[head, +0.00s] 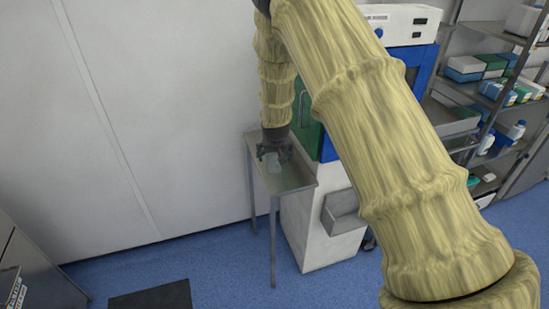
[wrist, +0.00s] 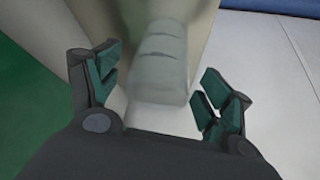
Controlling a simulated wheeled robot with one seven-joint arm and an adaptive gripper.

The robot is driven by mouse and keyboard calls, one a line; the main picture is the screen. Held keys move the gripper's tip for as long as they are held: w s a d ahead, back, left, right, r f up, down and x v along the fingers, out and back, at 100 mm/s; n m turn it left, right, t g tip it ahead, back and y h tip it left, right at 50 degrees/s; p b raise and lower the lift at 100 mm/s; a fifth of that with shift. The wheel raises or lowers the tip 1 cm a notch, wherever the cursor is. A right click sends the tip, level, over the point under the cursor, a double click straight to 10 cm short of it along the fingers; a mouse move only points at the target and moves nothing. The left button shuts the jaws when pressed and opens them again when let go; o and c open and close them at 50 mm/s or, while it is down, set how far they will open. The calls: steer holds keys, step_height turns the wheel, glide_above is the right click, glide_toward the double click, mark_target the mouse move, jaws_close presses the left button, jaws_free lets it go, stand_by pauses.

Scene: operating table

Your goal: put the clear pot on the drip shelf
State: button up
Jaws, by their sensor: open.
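The clear pot (head: 273,162) is a small translucent vessel on the narrow metal shelf (head: 297,184) against the machine's left side in the head view. In the wrist view the pot (wrist: 160,62) appears as a pale ribbed shape between and beyond the fingertips. My gripper (head: 272,153) points down at the pot from above. In the wrist view my gripper (wrist: 157,88) has its green-padded fingers spread to either side of the pot, with gaps visible. Whether the pot's base rests on the shelf is hard to tell.
A white and blue machine (head: 320,225) stands right beside the shelf, with a small metal bin (head: 342,213) on its front. Stocked shelving (head: 490,90) stands at the right. The white wall (head: 150,120) is close behind. Blue floor (head: 215,265) in front is mostly clear, with a dark mat (head: 152,299).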

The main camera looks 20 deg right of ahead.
steer(key=b+v, duration=0.1)
steer(key=v, duration=0.7)
steer(key=shift+s+r, duration=0.1)
steer(key=shift+r, duration=0.1)
steer(key=shift+o, duration=0.7)
steer(key=shift+b, duration=0.35)
steer(key=w+a+f+m+t+y+b, duration=0.1)
steer(key=a+f+m+t+b, duration=0.65)
steer(key=m+b, duration=0.65)
steer(key=s+d+m+t+h+b, duration=0.1)
steer(key=m+b, duration=0.2)
steer(key=m, duration=0.4)
steer(key=s+d+m+t+h+b, duration=0.1)
steer(key=s+d+m+h+b, duration=0.1)
steer(key=m+b, duration=0.2)
steer(key=s+d+m+t+h+b, duration=0.1)
steer(key=m+b, duration=0.3)
steer(key=m, duration=0.7)
steer(key=shift+s+d+f+t+h, duration=0.1)
steer(key=shift+s+d+t+h, duration=0.15)
steer(key=shift+s+d+h, duration=0.3)
steer(key=shift+m+h, duration=0.25)
steer(key=shift+m, duration=0.15)
steer(key=shift+w+d+r, duration=0.1)
steer(key=shift+r, duration=0.15)
steer(key=x, duration=1)
steer(key=shift+w+d+r, duration=0.15)
steer(key=shift+w+r, duration=0.05)
steer(key=shift+r, duration=0.1)
